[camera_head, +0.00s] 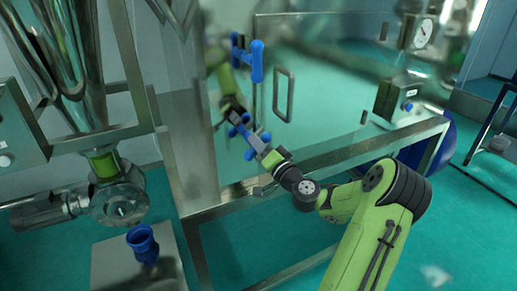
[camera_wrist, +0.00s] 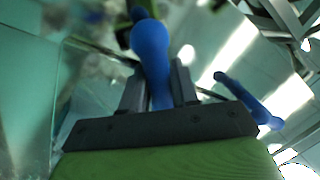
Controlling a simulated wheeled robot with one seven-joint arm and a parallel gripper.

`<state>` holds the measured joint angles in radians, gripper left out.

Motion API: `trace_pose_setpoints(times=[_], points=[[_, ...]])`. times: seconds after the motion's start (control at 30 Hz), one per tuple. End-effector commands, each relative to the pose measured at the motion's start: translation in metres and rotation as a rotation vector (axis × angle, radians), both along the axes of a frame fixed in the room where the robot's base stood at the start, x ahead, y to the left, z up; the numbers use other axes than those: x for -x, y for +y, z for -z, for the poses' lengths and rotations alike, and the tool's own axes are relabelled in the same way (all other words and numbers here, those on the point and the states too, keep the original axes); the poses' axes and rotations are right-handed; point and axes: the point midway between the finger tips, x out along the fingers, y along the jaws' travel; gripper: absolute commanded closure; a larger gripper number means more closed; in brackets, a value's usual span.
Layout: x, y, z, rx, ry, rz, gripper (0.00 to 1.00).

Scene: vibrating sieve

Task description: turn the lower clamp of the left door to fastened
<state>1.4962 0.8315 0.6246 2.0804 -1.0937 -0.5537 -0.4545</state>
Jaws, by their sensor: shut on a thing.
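The lower clamp (camera_head: 240,128) of the left door is blue and sits at the left edge of the clear door panel (camera_head: 325,85). My gripper (camera_head: 256,145) reaches it from the lower right in the head view. In the wrist view, my gripper (camera_wrist: 159,85) is shut on the clamp's rounded blue handle (camera_wrist: 150,45), which stands up between the two fingers. The far end of the clamp and its seat on the frame are partly hidden and blurred. The upper clamp (camera_head: 256,62), also blue, stands roughly upright above; a blue handle (camera_wrist: 248,100) also shows at right in the wrist view.
A metal door handle (camera_head: 284,95) stands out to the right of the clamps. A steel frame post (camera_head: 190,140) is at left and a frame rail (camera_head: 330,155) runs below. A blue cup-like part (camera_head: 142,240) is at lower left. The glass mirrors my arm.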

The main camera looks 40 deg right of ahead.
Motion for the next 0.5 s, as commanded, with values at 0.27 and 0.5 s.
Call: trace_pose_setpoints(times=[0.27, 0.5], points=[[0.0001, -0.0006, 0.0020, -0.252, -0.075, -0.001, 1.00], [0.0005, -0.0013, 0.0030, -0.450, -0.132, -0.001, 1.00]])
